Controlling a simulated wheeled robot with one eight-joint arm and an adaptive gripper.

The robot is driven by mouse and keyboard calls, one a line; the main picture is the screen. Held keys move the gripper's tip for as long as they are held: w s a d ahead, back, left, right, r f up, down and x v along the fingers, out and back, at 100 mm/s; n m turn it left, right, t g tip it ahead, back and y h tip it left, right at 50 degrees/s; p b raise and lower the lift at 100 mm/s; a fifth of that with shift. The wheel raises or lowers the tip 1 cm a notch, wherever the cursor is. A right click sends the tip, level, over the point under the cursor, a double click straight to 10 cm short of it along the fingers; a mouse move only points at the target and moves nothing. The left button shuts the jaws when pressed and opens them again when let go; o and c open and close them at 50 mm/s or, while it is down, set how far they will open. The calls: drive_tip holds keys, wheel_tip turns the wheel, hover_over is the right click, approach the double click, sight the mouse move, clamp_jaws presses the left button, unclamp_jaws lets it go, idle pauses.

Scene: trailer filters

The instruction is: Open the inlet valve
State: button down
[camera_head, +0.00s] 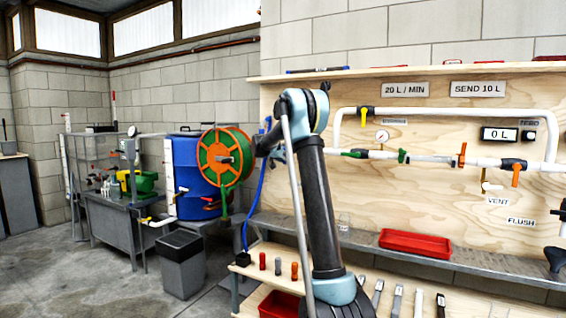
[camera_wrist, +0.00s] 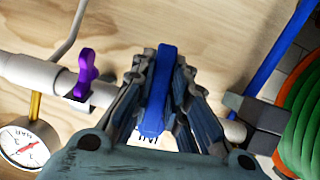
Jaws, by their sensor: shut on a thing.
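A blue lever handle (camera_wrist: 157,95) stands between the two fingers of my gripper (camera_wrist: 162,62) in the wrist view. The fingers are closed against its sides. The handle lies nearly along the fingers, across the line of the white pipe (camera_wrist: 30,72). A label under it is mostly covered, with only a few letters showing, so I cannot read it fully. The valve body behind the handle is hidden by my gripper. In the head view my arm stands before the left end of the plywood panel and mostly hides the gripper and this valve.
A purple valve handle (camera_wrist: 86,75) and a pressure gauge (camera_wrist: 25,143) sit beside my gripper. A blue hose (camera_wrist: 277,45) and a green-orange reel (camera_wrist: 300,125) are on the other side. In the head view a red tray (camera_head: 415,243) sits on the grey shelf below the panel.

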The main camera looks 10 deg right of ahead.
drive_tip(key=shift+s+d+r+n+g+h, duration=0.2)
drive_tip(key=shift+n+h, duration=0.25)
drive_tip(key=shift+n, duration=0.35)
drive_tip(key=shift+s+d+r+n+g+h, duration=0.1)
drive_tip(key=shift+s+d+n+g+h, duration=0.15)
drive_tip(key=shift+n+h, duration=0.4)
drive_tip(key=shift+n, duration=0.25)
drive_tip(key=c, duration=1.5)
unclamp_jaws()
drive_tip(key=shift+w, duration=0.1)
drive_tip(key=shift+c, duration=0.2)
drive_tip(key=shift+d, duration=0.1)
drive_tip(key=v, duration=1.2)
drive_tip(key=shift+r, duration=0.1)
